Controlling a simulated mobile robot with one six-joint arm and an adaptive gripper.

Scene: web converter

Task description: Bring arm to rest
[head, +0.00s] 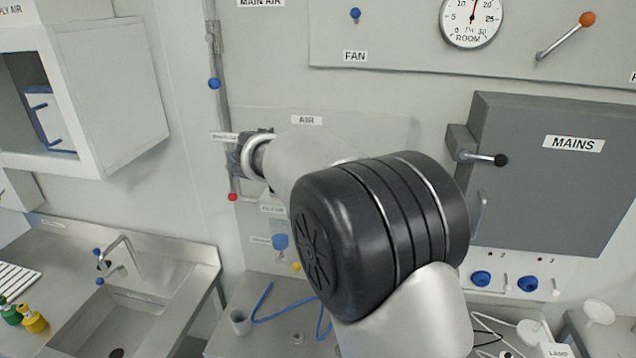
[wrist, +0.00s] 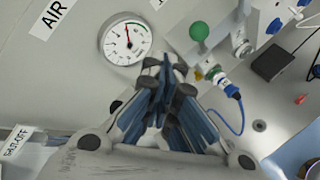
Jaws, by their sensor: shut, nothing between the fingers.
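My arm reaches forward from the lower right in the head view, with its large black joint in the middle. It hides much of the AIR panel (head: 240,120) on the wall. My gripper itself is hidden behind the arm in the head view. In the wrist view my gripper (wrist: 165,68) shows in the middle, its fingers close together and shut with nothing between them. It points toward the air panel, below and right of a round pressure gauge (wrist: 127,41). A green knob (wrist: 199,31) is up and right of the fingertips. I cannot tell any contact.
The grey MAINS box (head: 560,170) with its black-tipped lever (head: 500,160) stands right of my arm. A sink (head: 115,310) and an open white cabinet (head: 110,95) are at left. A blue hose (head: 262,303) lies on the bench below.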

